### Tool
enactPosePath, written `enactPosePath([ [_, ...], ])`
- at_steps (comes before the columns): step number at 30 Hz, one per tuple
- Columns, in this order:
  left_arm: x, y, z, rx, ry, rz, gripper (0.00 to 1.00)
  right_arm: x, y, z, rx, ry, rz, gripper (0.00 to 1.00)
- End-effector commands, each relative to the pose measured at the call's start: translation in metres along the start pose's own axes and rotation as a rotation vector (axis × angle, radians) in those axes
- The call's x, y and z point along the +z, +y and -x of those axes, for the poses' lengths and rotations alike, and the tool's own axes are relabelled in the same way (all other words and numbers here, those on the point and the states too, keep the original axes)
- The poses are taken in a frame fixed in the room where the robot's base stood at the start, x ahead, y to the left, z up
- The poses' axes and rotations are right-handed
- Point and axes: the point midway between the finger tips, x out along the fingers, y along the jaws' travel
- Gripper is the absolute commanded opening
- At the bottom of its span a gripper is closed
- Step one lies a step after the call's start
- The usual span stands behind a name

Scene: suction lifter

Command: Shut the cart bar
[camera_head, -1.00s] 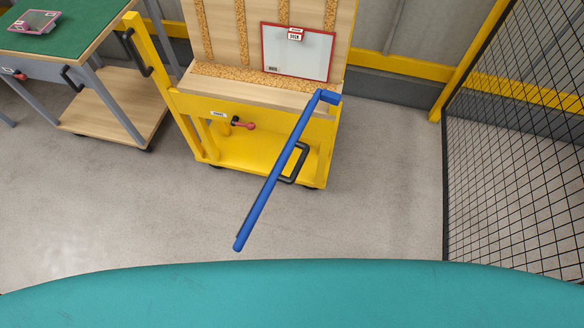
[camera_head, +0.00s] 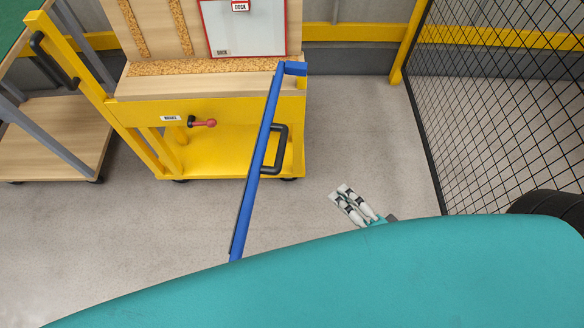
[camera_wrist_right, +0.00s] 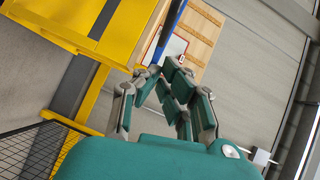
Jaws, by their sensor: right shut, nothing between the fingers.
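The yellow cart (camera_head: 205,110) stands ahead of me. Its blue bar (camera_head: 256,165) joins the cart at the right front corner and sticks out toward me, away from the front of the cart. A black handle (camera_head: 282,150) is fixed on the right side of the bar. A red-tipped latch (camera_head: 205,123) sits on the cart's front. My right gripper (camera_head: 340,194) is shut and empty, to the right of the bar and apart from it. It also shows in the right wrist view (camera_wrist_right: 165,80), with part of the blue bar (camera_wrist_right: 172,30) beyond. My left gripper is out of view.
A black mesh fence (camera_head: 505,90) stands on the right. A table with a wooden lower shelf (camera_head: 50,130) stands left of the cart. The grey floor between cart and fence is clear. My teal body covers the bottom of the head view.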

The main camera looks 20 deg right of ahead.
Motion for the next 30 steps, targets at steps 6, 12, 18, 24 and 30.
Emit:
enactPosePath([
  [6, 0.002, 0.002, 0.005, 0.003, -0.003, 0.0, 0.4, -0.001, -0.003, -0.035, -0.006, 0.003, 0.002, 0.0],
  [12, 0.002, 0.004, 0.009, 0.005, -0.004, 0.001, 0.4, -0.001, -0.003, -0.079, -0.005, 0.003, 0.003, 0.0],
  [18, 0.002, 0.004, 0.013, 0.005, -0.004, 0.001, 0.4, 0.012, -0.001, -0.11, 0.0, 0.001, 0.001, 0.0],
  [24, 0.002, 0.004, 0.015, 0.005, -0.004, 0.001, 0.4, 0.025, -0.001, -0.122, 0.0, 0.001, 0.005, 0.0],
  [30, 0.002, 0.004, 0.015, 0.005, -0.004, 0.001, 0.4, 0.028, 0.0, -0.125, 0.001, 0.0, 0.006, 0.0],
])
